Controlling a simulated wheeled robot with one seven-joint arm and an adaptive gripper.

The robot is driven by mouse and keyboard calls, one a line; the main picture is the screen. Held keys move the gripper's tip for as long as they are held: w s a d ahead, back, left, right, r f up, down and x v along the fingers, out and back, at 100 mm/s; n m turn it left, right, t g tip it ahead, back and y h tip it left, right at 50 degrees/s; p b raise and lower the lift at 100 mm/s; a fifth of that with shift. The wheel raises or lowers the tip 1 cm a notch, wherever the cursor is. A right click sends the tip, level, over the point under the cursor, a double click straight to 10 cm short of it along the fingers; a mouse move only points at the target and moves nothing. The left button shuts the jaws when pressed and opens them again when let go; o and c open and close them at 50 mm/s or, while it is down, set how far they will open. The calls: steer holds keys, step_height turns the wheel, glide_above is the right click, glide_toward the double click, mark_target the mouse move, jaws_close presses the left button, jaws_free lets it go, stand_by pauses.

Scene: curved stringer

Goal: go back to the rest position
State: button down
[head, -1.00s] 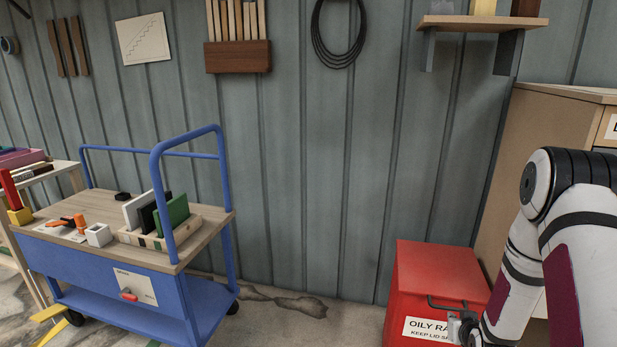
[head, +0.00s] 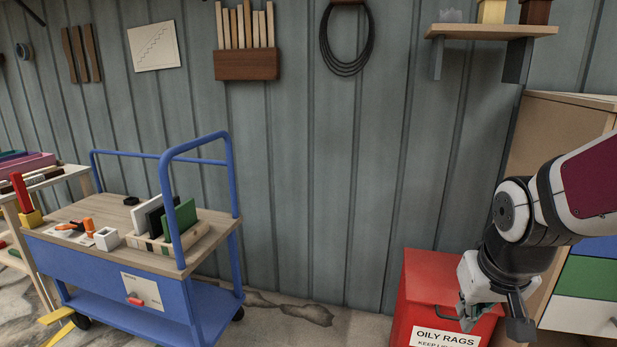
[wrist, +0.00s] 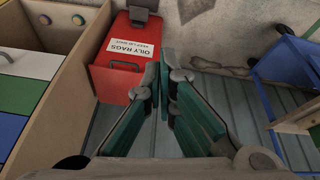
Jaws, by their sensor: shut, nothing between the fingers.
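My gripper (head: 470,310) hangs at the lower right of the head view, in front of the red oily-rags bin (head: 425,275). In the wrist view my gripper (wrist: 164,80) shows two green-padded fingers with their tips close together and nothing between them. The red bin (wrist: 118,75) lies beyond and to the left of the fingertips in the wrist view. My gripper covers part of the bin in the head view.
A blue trolley (head: 110,265) with a wooden top, holding upright boards and small items, stands at left. A drawer cabinet (head: 550,120) is at right, close to my arm. A wall shelf (head: 490,31) is above. Floor between trolley and bin is clear.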

steer(key=s+a+r+n+g+p, duration=0.1)
steer(key=s+a+r+g, duration=0.15)
steer(key=s, duration=0.95)
steer(key=s+a+r+g, duration=0.1)
steer(key=s+a+r, duration=0.3)
steer(key=s, duration=0.7)
step_height(320, 180, up, 21)
steer(key=t+y+p, duration=0.1)
steer(key=t+p, duration=0.2)
steer(key=p, duration=1.7)
steer(key=shift+d+r+t, duration=0.2)
steer(key=shift+t, duration=0.15)
steer(key=shift+w, duration=0.1)
